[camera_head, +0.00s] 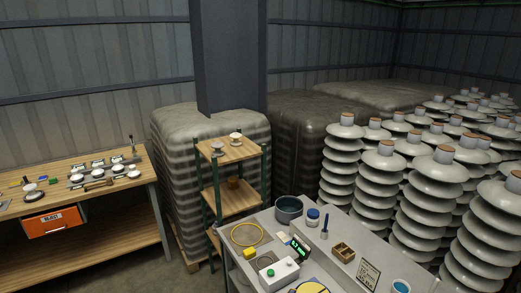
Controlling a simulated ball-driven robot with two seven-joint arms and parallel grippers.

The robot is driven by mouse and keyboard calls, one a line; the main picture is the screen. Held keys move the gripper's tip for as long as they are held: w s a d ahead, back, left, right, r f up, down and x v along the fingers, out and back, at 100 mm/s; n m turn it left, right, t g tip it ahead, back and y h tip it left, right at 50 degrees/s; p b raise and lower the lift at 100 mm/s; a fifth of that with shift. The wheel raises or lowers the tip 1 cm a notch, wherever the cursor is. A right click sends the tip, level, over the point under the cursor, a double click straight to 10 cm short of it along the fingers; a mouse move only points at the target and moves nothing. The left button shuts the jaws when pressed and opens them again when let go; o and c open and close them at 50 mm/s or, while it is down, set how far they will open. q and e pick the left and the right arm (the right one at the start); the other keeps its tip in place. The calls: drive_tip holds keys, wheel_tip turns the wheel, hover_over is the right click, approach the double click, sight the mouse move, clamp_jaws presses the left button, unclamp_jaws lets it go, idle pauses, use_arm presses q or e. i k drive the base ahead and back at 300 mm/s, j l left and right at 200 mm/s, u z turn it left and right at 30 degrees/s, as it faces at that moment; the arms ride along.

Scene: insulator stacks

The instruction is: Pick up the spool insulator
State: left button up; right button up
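I cannot tell for sure which piece is the spool insulator. Two small pieces stand on the top shelf of a small rack: a white capped one (236,137) at the back and a smaller one (216,149) at the front left. Several white insulator pieces, such as a white disc (118,168) and a white piece with a dark top (31,190), lie on the wooden workbench (150,171) at the left. Neither of my grippers shows in this view.
A grey table (338,275) in front carries a dark pot (289,208), a blue-lidded jar (313,216), a wooden box (343,252) and a white device with a green display (280,273). Tall insulator stacks (410,205) crowd the right. Wrapped pallets stand behind the rack (228,152).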

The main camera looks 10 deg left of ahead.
sight(217, 145)
drive_tip(key=i+j+z, duration=0.2)
drive_tip(key=z, duration=0.15)
drive_tip(key=i+j+z, duration=0.2)
drive_tip(key=j+z, duration=0.15)
drive_tip(key=i+j+z, duration=0.15)
drive_tip(key=j+z, duration=0.2)
drive_tip(key=i+j+z, duration=0.1)
drive_tip(key=j, duration=0.45)
drive_tip(key=i+j, duration=0.2)
drive_tip(key=j, duration=0.4)
drive_tip(key=i+j+z, duration=0.15)
drive_tip(key=j, duration=0.45)
drive_tip(key=i+j, duration=0.15)
drive_tip(key=j, duration=0.45)
drive_tip(key=i+j+z, duration=0.15)
drive_tip(key=j, duration=0.45)
drive_tip(key=j+z, duration=0.1)
drive_tip(key=j, duration=0.5)
drive_tip(key=i, duration=0.05)
